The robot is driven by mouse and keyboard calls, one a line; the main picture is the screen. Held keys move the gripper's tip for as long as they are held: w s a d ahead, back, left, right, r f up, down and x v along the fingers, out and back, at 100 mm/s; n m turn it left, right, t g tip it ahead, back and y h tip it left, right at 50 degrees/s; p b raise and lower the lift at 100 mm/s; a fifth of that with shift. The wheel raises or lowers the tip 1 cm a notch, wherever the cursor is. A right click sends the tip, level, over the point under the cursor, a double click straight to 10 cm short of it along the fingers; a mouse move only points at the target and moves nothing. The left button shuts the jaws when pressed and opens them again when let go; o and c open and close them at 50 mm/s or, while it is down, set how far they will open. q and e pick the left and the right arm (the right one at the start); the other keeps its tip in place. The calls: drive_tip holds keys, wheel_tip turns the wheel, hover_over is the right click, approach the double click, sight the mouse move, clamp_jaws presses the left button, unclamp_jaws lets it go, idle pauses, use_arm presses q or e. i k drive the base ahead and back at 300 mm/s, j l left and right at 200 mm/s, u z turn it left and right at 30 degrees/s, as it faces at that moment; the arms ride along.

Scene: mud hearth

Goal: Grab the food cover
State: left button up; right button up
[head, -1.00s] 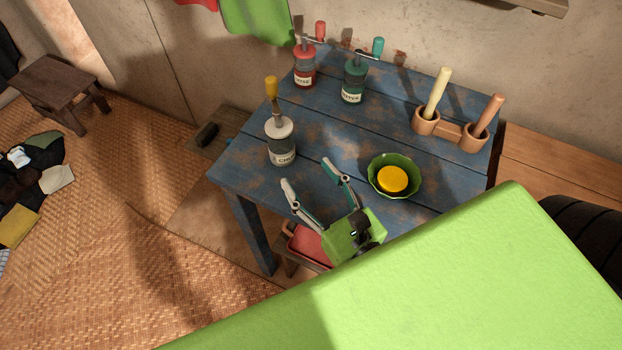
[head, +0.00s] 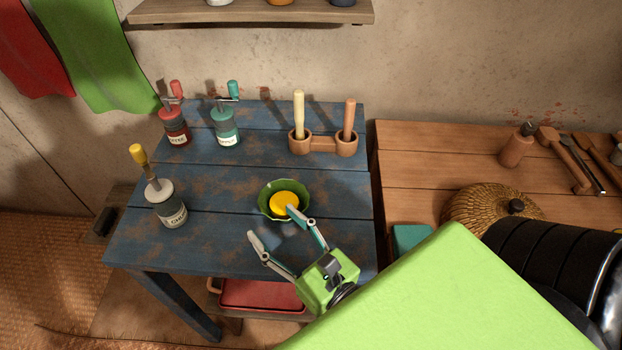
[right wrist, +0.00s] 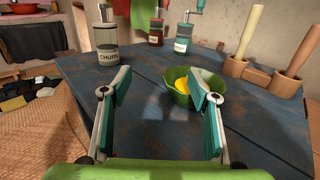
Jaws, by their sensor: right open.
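A round woven food cover (head: 478,212) with a dark knob sits on the brown wooden table at the right of the head view. Its front part is hidden behind my green arm. My right gripper (head: 275,226) is open and empty, with its fingers over the front of the blue table, close to a green bowl. It is well to the left of the cover. In the right wrist view my right gripper (right wrist: 160,88) also shows spread fingers with nothing between them, and the cover is not seen. My left gripper is not in view.
The blue table (head: 220,190) holds a green bowl (head: 266,206) with a yellow disc, a twin wooden holder (head: 322,143) and several cranked jars. A shelf (head: 250,14) hangs above.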

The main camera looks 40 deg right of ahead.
sight(477, 206)
drive_tip(key=i+j+z, duration=0.1)
drive_tip(key=z, duration=0.9)
drive_tip(key=k, duration=0.45)
